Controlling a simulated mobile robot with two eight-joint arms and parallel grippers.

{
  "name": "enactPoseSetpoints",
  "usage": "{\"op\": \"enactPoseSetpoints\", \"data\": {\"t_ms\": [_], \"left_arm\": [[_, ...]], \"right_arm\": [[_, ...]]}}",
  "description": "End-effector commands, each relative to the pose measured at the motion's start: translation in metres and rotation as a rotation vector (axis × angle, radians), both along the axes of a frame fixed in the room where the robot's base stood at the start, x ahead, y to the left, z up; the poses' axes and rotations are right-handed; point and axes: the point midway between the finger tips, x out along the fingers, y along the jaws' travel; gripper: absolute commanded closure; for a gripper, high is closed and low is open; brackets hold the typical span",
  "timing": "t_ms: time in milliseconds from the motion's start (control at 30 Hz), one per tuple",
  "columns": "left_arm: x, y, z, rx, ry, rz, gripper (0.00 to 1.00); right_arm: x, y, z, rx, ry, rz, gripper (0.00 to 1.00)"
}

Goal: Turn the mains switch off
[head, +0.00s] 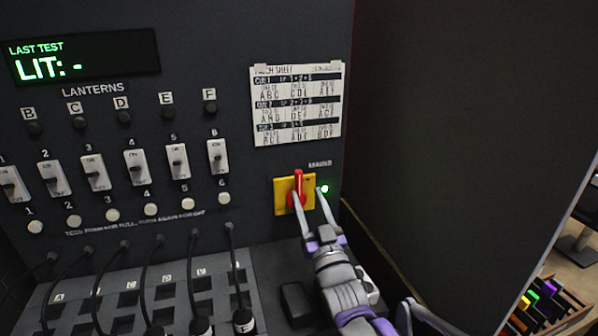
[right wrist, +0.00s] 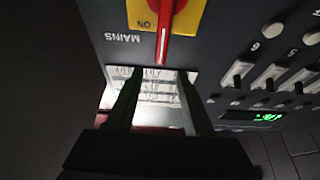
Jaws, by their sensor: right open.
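The mains switch is a red rotary handle (head: 299,181) on a yellow plate (head: 281,187), low on the right of the dark panel. The handle stands upright; its red lever (right wrist: 166,38) also shows in the right wrist view, beside the word ON. My right gripper (head: 309,193) is open at the switch, its left finger in front of the red knob and its right finger near the plate's right edge. In the right wrist view the lever's tip is just beyond and between the fingertips (right wrist: 160,73); I cannot tell whether they touch. My left gripper is out of view.
Lantern switches (head: 137,167) and round buttons (head: 151,209) are to the left, with black cables (head: 192,265) below. A display (head: 84,57) reads "LIT: -". A dark wall (head: 460,120) stands at right.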

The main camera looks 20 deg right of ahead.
Motion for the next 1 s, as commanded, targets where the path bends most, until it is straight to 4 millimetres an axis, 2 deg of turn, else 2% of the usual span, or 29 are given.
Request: {"op": "enactPoseSetpoints", "data": {"t_ms": [33,200,400,567,800,867,1000], "left_arm": [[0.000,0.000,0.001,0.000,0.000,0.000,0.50],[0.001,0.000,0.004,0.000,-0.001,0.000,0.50],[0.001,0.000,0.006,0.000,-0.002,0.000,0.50],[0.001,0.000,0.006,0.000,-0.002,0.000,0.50],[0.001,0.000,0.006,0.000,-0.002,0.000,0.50],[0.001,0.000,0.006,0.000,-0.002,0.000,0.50],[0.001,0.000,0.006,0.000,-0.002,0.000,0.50]], "right_arm": [[0.011,0.001,0.005,0.000,0.000,0.000,0.47],[0.041,0.002,0.017,0.000,0.001,0.000,0.47],[0.066,0.002,0.028,0.000,0.001,0.000,0.47],[0.074,0.003,0.031,0.000,0.001,0.000,0.47],[0.074,0.003,0.031,0.000,0.001,0.000,0.47],[0.074,0.003,0.031,0.000,0.001,0.000,0.55],[0.074,0.003,0.031,0.000,0.001,0.000,0.80]]}}
